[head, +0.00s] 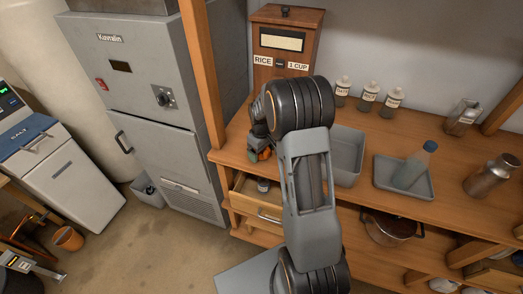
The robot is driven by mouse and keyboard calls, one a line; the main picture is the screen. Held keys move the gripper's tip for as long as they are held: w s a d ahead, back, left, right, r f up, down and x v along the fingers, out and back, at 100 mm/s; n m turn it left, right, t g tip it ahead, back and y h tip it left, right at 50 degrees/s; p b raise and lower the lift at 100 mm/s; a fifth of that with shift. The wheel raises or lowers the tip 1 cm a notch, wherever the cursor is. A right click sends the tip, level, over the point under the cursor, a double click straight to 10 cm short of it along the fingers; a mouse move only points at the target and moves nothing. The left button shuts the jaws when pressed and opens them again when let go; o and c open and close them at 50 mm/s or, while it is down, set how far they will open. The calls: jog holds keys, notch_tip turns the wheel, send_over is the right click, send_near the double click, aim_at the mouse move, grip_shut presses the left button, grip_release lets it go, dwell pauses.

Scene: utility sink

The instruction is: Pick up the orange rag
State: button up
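My gripper (260,142) is at the left end of the wooden counter, small and dark, mostly hidden behind my own arm. Its fingers are too small and covered to show whether they are open or shut. A small orange patch (253,156) with some green beside it shows right below my gripper at the counter's front edge. I cannot tell whether this is the orange rag, or whether my gripper touches it. No other clear orange cloth shows.
An open drawer (257,208) holding a small jar (263,185) juts out below the counter. A grey basin (346,156), a tray (385,180) with a bottle (411,166) and a metal flask (491,177) stand to the right. A wooden rice dispenser (285,45) stands behind.

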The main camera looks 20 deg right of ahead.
jog(key=c, duration=0.8)
jog(key=shift+r, duration=0.15)
jog(key=shift+r, duration=0.55)
jog(key=s+d+r+b, duration=0.1)
jog(key=s+d+r, duration=0.1)
jog(key=s+r, duration=0.2)
jog(key=s+d+r+b, duration=0.1)
jog(key=s+r, duration=0.2)
jog(key=s, duration=0.1)
jog(key=s+d+r+b, duration=0.2)
jog(key=s+r, duration=0.2)
jog(key=shift+s+d+r, duration=0.3)
jog(key=shift+s, duration=0.1)
